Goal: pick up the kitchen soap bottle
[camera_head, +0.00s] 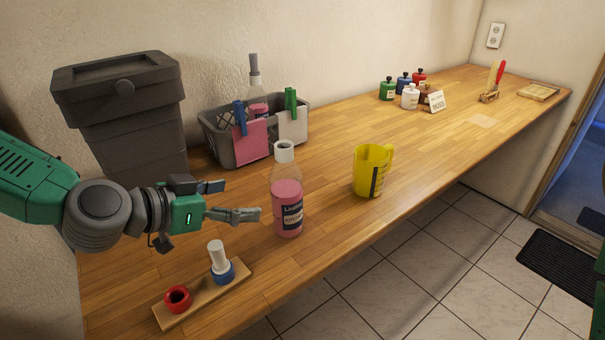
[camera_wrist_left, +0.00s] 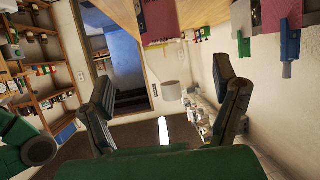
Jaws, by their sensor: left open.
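A clear bottle of pink liquid (camera_head: 287,205) with a white cap and dark label stands upright near the table's front edge; the label is too small to read surely. It shows upside down in the left wrist view (camera_wrist_left: 158,18), between the finger directions, its white cap (camera_wrist_left: 171,91) lower. A second pink bottle (camera_head: 257,95) with a grey top stands in the grey caddy behind. My left gripper (camera_head: 236,201) is open and empty, just left of the front bottle, fingers pointing toward it. Whether a fingertip touches it I cannot tell.
The grey caddy (camera_head: 238,152) holds cloths on clips. A yellow jug (camera_head: 368,172) stands right of the front bottle. A wooden board (camera_head: 200,299) with red and blue rings lies in front. A dark bin (camera_head: 125,110) stands left. Small jars (camera_head: 409,97) stand far back.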

